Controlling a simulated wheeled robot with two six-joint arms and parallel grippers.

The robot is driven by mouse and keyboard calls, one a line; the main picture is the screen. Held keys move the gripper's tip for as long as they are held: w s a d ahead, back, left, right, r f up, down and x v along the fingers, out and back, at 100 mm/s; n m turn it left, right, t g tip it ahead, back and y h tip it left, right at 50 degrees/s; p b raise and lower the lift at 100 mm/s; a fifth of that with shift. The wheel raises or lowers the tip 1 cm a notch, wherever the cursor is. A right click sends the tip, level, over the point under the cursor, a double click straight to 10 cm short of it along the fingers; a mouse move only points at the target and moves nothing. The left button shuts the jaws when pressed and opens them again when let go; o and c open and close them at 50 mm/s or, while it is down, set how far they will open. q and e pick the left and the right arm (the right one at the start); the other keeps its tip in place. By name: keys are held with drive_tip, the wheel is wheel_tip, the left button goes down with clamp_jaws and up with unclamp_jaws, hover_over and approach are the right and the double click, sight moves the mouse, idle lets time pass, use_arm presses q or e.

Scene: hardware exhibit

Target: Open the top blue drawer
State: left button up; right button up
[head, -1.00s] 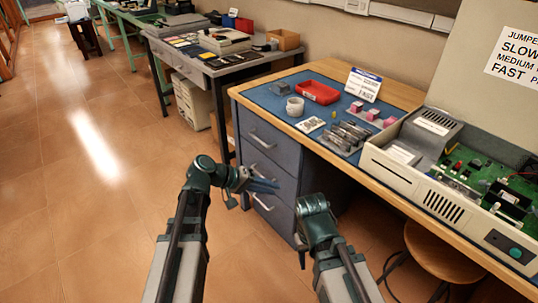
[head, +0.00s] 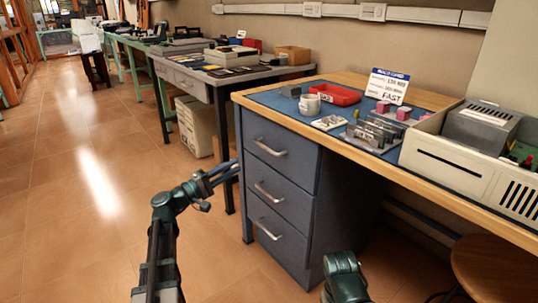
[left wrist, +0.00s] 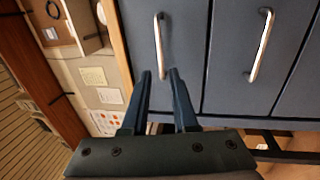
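The blue drawer unit under the desk has a top drawer (head: 284,146) with a silver bar handle (head: 269,149); it looks shut. My left gripper (head: 233,169) is just left of the drawer fronts in the head view, at about the height of the top two drawers. In the left wrist view its two dark fingers (left wrist: 160,72) are apart and empty. The top drawer's handle (left wrist: 159,40) lies ahead, its near end showing between the fingertips; I cannot tell the depth gap. Only part of my right arm shows, at the bottom; its gripper is out of sight.
The middle drawer (head: 280,190) and bottom drawer (head: 276,233) are shut below. The desk's wooden edge (head: 345,150) overhangs them. A stool (head: 495,268) stands at the lower right. The floor (head: 75,215) to the left is clear.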

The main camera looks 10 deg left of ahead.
sight(266, 148)
use_arm(q)
drive_tip(key=p+x, duration=0.2)
drive_tip(key=x, duration=1.1)
drive_tip(key=shift+w+d+p, duration=0.3)
clamp_jaws()
idle(1.0)
